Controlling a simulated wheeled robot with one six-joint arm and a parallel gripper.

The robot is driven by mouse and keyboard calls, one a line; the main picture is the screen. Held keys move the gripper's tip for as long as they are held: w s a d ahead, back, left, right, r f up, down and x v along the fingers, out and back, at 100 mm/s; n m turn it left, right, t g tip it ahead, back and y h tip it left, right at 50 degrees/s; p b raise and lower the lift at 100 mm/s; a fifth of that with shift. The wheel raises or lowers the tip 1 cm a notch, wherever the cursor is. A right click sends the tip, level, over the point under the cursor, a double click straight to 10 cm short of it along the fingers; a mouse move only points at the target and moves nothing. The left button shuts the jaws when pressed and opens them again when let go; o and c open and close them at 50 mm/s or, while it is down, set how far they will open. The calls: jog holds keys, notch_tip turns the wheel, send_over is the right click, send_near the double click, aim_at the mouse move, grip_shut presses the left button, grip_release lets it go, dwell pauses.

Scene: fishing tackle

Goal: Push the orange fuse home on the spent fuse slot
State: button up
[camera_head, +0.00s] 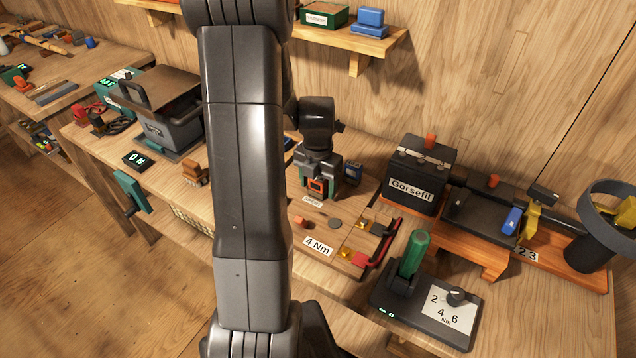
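My gripper (318,172) points down over the wooden board at the bench's middle. An orange piece with a dark centre, likely the orange fuse (317,187), shows at its fingertips, low in a dark green and grey block. I cannot tell whether the fingers grip it or only touch it, nor how deep it sits. A small label (313,202), too small to read surely, lies just in front. The slot itself is hidden behind the gripper and block.
The board with the "4 Nm" label (318,247) carries a small orange peg (301,222) and a red-and-black handle (382,243). A green-handled tool (414,254) stands on a dark base to the right. My arm hides the bench's left middle.

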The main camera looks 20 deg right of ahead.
aim_at(318, 177)
notch_tip(318, 177, up, 14)
dwell(0.6)
jog(key=shift+f, duration=0.15)
notch_tip(318, 177, down, 14)
jog(key=shift+r, duration=0.15)
jog(key=shift+r+p, duration=0.3)
jog(key=shift+r, duration=0.05)
jog(key=shift+f+b, duration=0.25)
jog(key=shift+b, duration=0.15)
dwell(0.4)
